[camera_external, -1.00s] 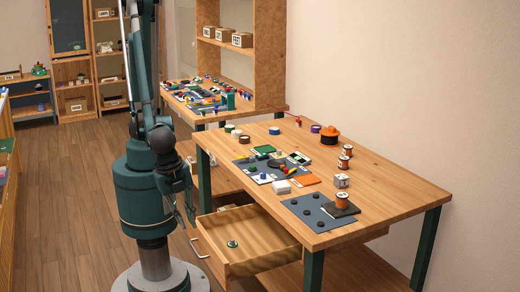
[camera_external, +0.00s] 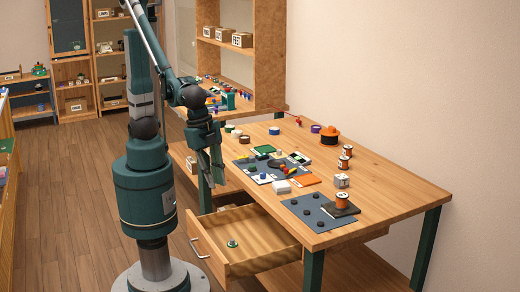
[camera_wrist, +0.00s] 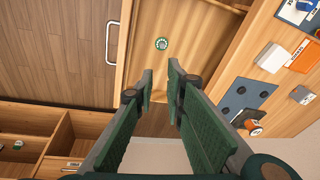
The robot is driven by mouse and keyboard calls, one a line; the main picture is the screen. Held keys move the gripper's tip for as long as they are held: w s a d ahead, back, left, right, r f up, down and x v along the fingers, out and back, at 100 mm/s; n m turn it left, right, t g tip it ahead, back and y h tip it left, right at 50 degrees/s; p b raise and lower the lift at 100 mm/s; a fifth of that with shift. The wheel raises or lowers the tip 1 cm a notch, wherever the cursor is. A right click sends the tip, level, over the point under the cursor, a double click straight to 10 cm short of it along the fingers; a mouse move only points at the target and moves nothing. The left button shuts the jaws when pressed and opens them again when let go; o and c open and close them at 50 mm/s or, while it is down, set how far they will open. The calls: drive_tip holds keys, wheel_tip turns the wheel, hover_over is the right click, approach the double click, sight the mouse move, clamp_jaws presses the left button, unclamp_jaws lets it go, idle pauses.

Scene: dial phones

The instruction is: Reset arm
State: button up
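My arm stands at the left of the external view. My gripper (camera_external: 213,179) hangs fingers down beside the left edge of the wooden table (camera_external: 385,200), above the level of the open drawer (camera_external: 262,262). In the wrist view my gripper (camera_wrist: 153,82) shows two green fingers spread apart with nothing between them. A small round green and white item (camera_external: 232,244) lies in the drawer; it also shows in the wrist view (camera_wrist: 161,44), beyond the fingertips.
The drawer sticks out from the table with its handle (camera_external: 199,248) at the left. The tabletop holds a dark mat (camera_external: 300,207), orange spools (camera_external: 342,199), a white block (camera_external: 281,187) and an orange card (camera_external: 307,180). Shelves stand behind. The floor at left is clear.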

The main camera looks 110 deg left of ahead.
drive_tip(key=s+a+r+n+t, duration=0.1)
drive_tip(key=s+a+r+n, duration=0.1)
drive_tip(key=a, duration=0.8)
drive_tip(key=s+a+r+n+t, duration=0.2)
drive_tip(key=a+r, duration=0.2)
drive_tip(key=a, duration=0.5)
drive_tip(key=s+a+r+n+t, duration=0.1)
drive_tip(key=s+a+r+n, duration=0.1)
drive_tip(key=a, duration=0.8)
drive_tip(key=shift+s+a+r+t, duration=0.3)
drive_tip(key=shift+s+r+t, duration=0.15)
drive_tip(key=shift+r, duration=0.4)
